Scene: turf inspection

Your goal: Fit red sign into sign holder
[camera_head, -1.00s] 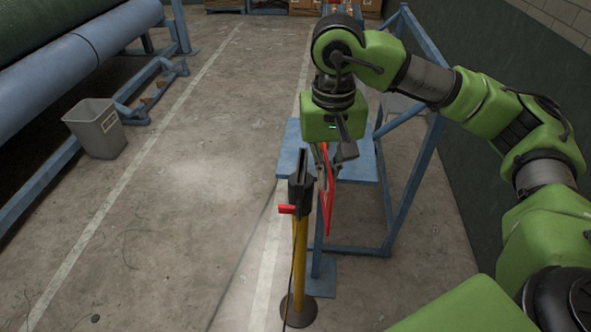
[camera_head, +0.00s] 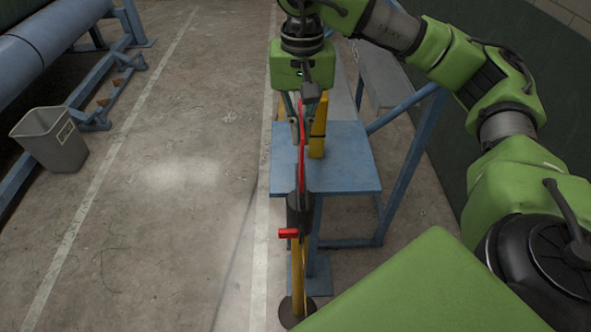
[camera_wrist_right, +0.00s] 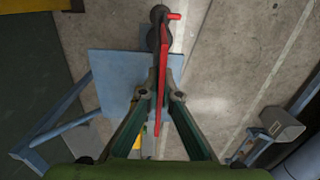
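The red sign (camera_head: 301,158) shows nearly edge-on as a thin upright strip. My right gripper (camera_head: 302,124) is shut on it, and the wrist view shows the sign (camera_wrist_right: 159,75) between the fingers (camera_wrist_right: 160,95). The sign holder (camera_head: 299,214) is a black head with a red tab (camera_head: 288,233) on a yellow post with a round base. In the head view the sign's lower end meets or overlaps the top of the black head. I cannot tell whether it is inside the slot. The holder's head (camera_wrist_right: 153,37) also shows at the sign's far end in the wrist view. My left gripper is out of view.
A blue table (camera_head: 345,170) stands behind the holder, with a yellow object (camera_head: 318,130) on it. A grey bin (camera_head: 50,140) and a large blue roller (camera_head: 45,40) are at the left. The floor between the bin and the holder is clear.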

